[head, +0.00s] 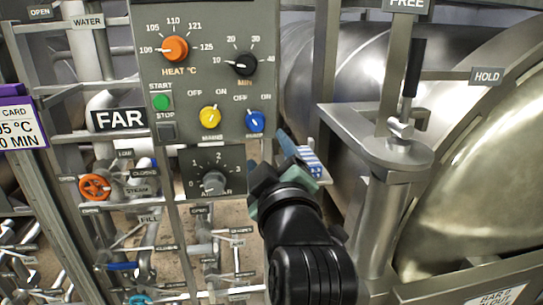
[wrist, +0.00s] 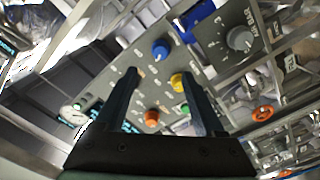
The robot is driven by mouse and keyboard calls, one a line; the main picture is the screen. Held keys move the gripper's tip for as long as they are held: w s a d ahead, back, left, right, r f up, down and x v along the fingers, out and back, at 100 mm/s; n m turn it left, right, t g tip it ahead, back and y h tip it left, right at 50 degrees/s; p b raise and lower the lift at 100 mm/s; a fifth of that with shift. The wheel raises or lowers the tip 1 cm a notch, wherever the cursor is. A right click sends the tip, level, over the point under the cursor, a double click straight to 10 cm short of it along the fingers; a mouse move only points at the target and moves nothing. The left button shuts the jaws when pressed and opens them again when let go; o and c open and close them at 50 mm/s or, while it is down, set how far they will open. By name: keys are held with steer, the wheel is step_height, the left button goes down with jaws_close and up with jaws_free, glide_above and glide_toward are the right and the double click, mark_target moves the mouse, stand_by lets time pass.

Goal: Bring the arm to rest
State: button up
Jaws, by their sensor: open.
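My arm reaches up from the bottom of the head view, with my gripper (head: 297,153) in front of the gap right of the grey control panel (head: 205,65). In the wrist view, my gripper (wrist: 160,80) is open, its two dark fingers apart with nothing held between them. The panel shows behind the fingers, tilted, with its blue knob (wrist: 160,49), yellow knob (wrist: 178,82) and orange heat knob (wrist: 151,117). I cannot tell how far the fingertips are from the panel; no contact shows.
A steel vessel (head: 455,150) and a bracket with a black-handled lever (head: 412,70) stand right of the arm. Pipes and an orange handwheel (head: 95,188) are at left. A purple-topped card (head: 18,122) is at the left edge. An air dial (head: 213,181) sits below the panel.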

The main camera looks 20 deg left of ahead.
steer(key=shift+w+a+f, duration=0.1)
steer(key=shift+w+a, duration=0.1)
steer(key=s+d+r+m+t+h, duration=0.3)
steer(key=s+d+r+m+t, duration=0.1)
steer(key=r, duration=0.4)
steer(key=s+d+r+m+t+h+p, duration=0.1)
steer(key=s+d+r+m+t+h, duration=0.2)
steer(key=d+r, duration=0.5)
steer(key=s+d+r+m+t+h+p, duration=0.1)
steer(key=s+d+r+m+t+h, duration=0.3)
steer(key=s+d+r+m, duration=0.3)
step_height(320, 180, up, 2)
steer(key=shift+s+d+m+t, duration=0.25)
steer(key=shift+m+t, duration=0.45)
steer(key=shift+m, duration=0.3)
